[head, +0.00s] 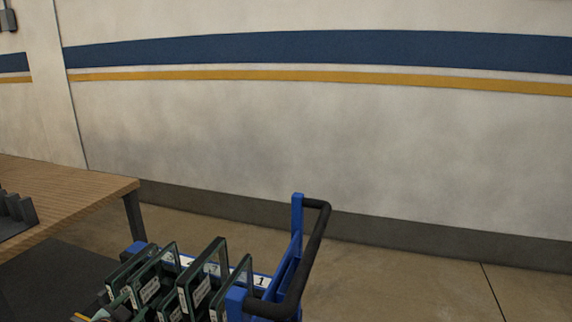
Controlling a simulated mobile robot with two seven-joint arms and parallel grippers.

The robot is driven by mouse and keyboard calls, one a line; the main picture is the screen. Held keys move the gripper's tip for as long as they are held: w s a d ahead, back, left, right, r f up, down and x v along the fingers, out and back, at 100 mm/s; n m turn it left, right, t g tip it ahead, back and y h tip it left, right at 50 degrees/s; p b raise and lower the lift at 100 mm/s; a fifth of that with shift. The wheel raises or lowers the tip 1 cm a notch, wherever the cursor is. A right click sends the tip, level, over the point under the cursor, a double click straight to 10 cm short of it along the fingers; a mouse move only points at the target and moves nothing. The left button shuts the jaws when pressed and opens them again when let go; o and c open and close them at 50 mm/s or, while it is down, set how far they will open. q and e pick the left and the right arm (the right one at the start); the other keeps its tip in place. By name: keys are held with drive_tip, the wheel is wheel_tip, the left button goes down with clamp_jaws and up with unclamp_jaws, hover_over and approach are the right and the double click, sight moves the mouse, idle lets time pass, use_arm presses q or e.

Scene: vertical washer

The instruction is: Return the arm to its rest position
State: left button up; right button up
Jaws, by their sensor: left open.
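My left gripper (108,313) shows only in part at the bottom edge of the head view, left of the middle. It is open, and most of it is cut off by the frame. It is close to the left side of several upright, dark-framed panels with white labels (197,292). I cannot tell whether it touches them. My right gripper is not in view.
The panels stand in a blue cart (297,240) with a black handle (318,240) on its right. A wooden table (70,190) with a dark slotted rack (14,212) is at left. Bare floor (400,285) lies to the right, before a striped wall (320,140).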

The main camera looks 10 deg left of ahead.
use_arm(q)
drive_tip(key=s+d+f+g+h, duration=0.1)
drive_tip(key=s+d+f+h, duration=0.1)
drive_tip(key=s+d+f, duration=0.65)
drive_tip(key=s+d+f+g+h, duration=0.15)
drive_tip(key=s+d+f, duration=0.3)
drive_tip(key=d, duration=0.65)
drive_tip(key=s+d+f+n+g+h, duration=0.1)
drive_tip(key=s+d+n+h, duration=0.2)
drive_tip(key=s+d, duration=0.95)
wheel_tip(320, 180, up, 10)
drive_tip(key=a+p, duration=0.1)
drive_tip(key=p, duration=1.3)
drive_tip(key=shift+a+r, duration=0.25)
drive_tip(key=shift+a, duration=0.15)
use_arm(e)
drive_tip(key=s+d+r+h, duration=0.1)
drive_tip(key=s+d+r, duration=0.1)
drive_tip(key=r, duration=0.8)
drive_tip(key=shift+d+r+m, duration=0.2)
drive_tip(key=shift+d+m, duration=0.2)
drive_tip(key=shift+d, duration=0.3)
use_arm(q)
drive_tip(key=shift+y, duration=0.25)
drive_tip(key=shift+c, duration=0.2)
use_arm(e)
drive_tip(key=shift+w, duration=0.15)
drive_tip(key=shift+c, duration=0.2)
